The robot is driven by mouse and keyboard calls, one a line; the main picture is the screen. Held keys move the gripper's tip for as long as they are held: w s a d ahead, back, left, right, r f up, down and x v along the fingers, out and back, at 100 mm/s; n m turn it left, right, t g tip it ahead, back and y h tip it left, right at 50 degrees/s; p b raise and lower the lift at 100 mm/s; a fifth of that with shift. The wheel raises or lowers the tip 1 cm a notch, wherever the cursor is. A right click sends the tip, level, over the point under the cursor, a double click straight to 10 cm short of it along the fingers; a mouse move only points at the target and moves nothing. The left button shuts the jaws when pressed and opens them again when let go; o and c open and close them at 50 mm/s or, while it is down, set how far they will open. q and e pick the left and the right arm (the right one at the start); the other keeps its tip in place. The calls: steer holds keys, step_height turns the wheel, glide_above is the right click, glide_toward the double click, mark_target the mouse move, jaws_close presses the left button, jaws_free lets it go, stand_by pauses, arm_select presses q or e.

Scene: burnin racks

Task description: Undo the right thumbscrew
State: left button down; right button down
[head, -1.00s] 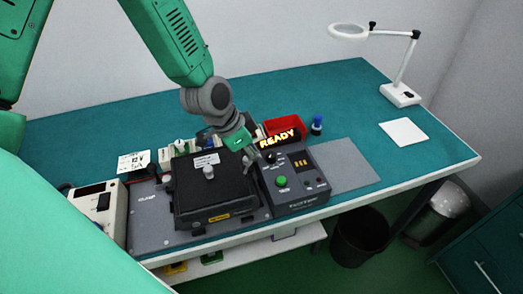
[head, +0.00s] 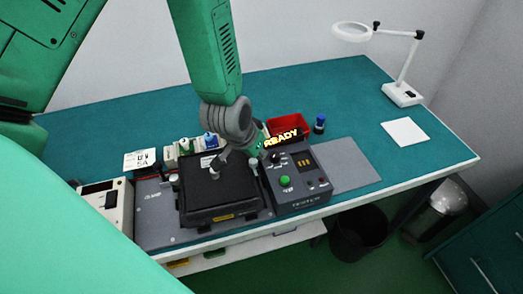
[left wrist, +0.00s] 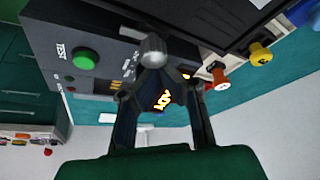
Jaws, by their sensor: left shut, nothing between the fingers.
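A round grey thumbscrew head (left wrist: 152,50) shows in the left wrist view, between the black fixture lid (left wrist: 213,14) and the grey tester. It also shows small in the head view (head: 253,163), at the right edge of the lid (head: 225,192). My left gripper (left wrist: 153,68) is shut and empty, its fingertips close together right at the thumbscrew head. I cannot tell whether they touch it. In the head view my left gripper (head: 257,155) is small and partly hidden by its wrist. My right gripper does not show.
The tester (head: 297,180) with a green button and a lit READY sign (head: 283,138) stands right of the fixture. A power supply (head: 106,205) stands left. The bench's right side is mostly clear.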

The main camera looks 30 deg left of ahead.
arm_select(q)
steer(key=shift+s+a+f+g, duration=0.15)
steer(key=shift+s+f, duration=0.1)
steer(key=shift+s, duration=0.3)
steer(key=shift+s+d+f+g, duration=0.15)
steer(key=shift+s+f, duration=0.1)
steer(key=shift+s, duration=0.25)
steer(key=c, duration=1.6)
jaws_free()
steer(key=shift+a, duration=0.1)
steer(key=shift+o, duration=0.9)
steer(key=shift+s+a+r, duration=0.1)
steer(key=shift+s, duration=0.1)
steer(key=shift+s+a+r, duration=0.1)
steer(key=shift+r, duration=0.05)
steer(key=shift+w+r, duration=0.15)
steer(key=shift+w, duration=0.05)
steer(key=v, duration=1.1)
steer(key=shift+s+a+r, duration=0.15)
steer(key=shift+s, duration=0.4)
